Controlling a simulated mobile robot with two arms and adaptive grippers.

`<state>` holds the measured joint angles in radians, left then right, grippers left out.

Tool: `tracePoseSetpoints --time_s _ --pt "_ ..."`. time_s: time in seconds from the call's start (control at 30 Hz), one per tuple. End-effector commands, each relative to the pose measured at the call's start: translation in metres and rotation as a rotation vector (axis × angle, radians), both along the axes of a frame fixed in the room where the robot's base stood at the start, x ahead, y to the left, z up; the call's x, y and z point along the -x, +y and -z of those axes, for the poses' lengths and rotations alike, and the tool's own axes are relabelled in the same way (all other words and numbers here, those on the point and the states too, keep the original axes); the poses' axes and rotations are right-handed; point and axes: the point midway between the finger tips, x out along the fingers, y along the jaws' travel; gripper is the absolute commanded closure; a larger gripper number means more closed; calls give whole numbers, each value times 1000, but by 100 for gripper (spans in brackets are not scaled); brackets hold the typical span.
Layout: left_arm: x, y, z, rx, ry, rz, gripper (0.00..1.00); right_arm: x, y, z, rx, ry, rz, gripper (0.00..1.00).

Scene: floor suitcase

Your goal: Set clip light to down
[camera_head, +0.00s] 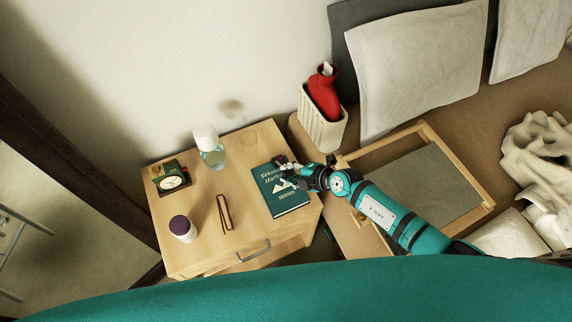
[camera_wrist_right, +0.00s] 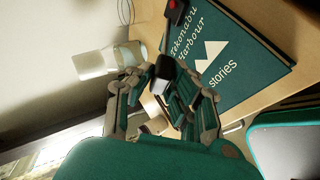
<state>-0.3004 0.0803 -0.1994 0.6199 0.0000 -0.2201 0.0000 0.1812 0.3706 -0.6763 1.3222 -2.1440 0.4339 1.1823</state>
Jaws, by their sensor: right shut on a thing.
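A small black clip light (camera_wrist_right: 176,12) with a red spot on it shows at the top edge of the right wrist view, at the edge of the green book (camera_wrist_right: 215,50). A dark stem runs down from it to a black block between my fingers. My right gripper (camera_wrist_right: 162,78) is shut on this dark part, which I take to be the light's head. The left gripper is not in view.
The book lies on a wooden nightstand (camera_head: 200,250). A white-topped bottle or lamp (camera_head: 208,148), a clock (camera_head: 172,183), a purple-lidded jar (camera_head: 183,229) and a thin brown frame (camera_head: 226,213) also stand there. A red bottle (camera_head: 324,95) in a bin and a wooden tray (camera_head: 463,177) are to the right.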

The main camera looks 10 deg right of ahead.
Motion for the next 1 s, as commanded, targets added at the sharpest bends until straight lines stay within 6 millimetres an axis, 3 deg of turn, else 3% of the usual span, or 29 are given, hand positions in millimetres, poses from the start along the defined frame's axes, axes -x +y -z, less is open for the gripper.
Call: tracePoseSetpoints --time_s 0.03,0.1,0.4,0.97,1.0 --pt "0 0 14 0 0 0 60 4 -1 12 -11 -30 1 100" --pt "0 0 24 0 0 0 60 7 -2 17 -24 -70 2 100" --pt "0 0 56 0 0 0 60 14 -5 26 -61 -189 0 100" --pt "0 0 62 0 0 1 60 16 -5 25 -71 -220 -1 100" --pt "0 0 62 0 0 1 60 16 -5 25 -71 -220 -1 81"
